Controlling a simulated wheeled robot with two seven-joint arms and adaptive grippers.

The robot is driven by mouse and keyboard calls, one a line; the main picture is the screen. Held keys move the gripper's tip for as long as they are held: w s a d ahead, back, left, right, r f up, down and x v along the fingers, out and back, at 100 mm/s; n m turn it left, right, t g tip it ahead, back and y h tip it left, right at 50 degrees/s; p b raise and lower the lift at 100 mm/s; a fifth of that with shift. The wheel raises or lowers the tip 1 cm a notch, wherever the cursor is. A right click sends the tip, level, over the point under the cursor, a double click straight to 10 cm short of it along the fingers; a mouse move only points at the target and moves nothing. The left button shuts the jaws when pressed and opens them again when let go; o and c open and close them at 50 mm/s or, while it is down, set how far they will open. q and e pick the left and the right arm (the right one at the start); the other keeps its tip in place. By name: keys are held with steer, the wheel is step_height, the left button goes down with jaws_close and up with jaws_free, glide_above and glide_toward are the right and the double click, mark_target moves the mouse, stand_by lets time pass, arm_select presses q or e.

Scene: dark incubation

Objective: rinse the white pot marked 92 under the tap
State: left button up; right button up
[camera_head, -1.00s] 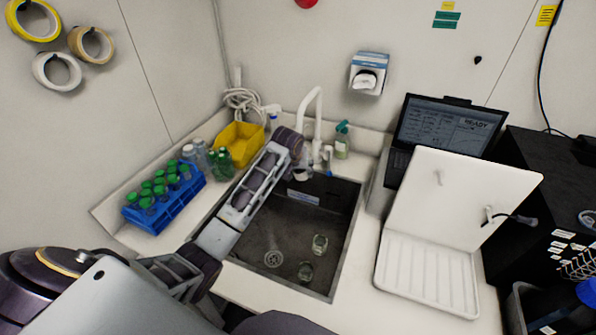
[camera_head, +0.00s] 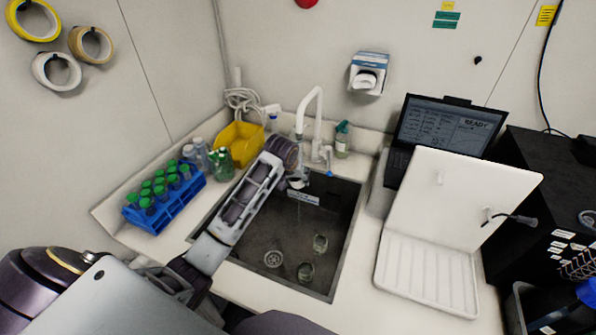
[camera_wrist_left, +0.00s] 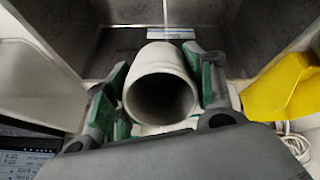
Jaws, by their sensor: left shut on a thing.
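My left arm reaches over the sink (camera_head: 290,235) toward the white tap (camera_head: 312,115) at its back edge. My left gripper (camera_head: 297,178) is at the back of the sink, under the tap spout. In the left wrist view the gripper (camera_wrist_left: 160,95) is shut on a white pot (camera_wrist_left: 160,60). The pot's dark open mouth faces the wrist camera. Its marking does not show, so I cannot read a number. In the head view the pot is mostly hidden by the gripper. My right gripper is not in view.
Two small glass vessels (camera_head: 320,243) stand in the sink near the drain (camera_head: 273,259). A blue rack (camera_head: 165,208) of green-capped tubes and a yellow bin (camera_head: 240,141) are left of the sink. A white drying board (camera_head: 430,270) and a laptop (camera_head: 448,125) are on the right.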

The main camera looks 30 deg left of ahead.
mark_target(292, 183)
arm_select(q)
steer(key=shift+s+d, duration=0.1)
steer(key=shift+s, duration=1.75)
stand_by(0.6)
steer(key=s+r, duration=0.4)
steer(key=s, duration=0.1)
steer(key=shift+d, duration=0.25)
stand_by(0.5)
stand_by(0.5)
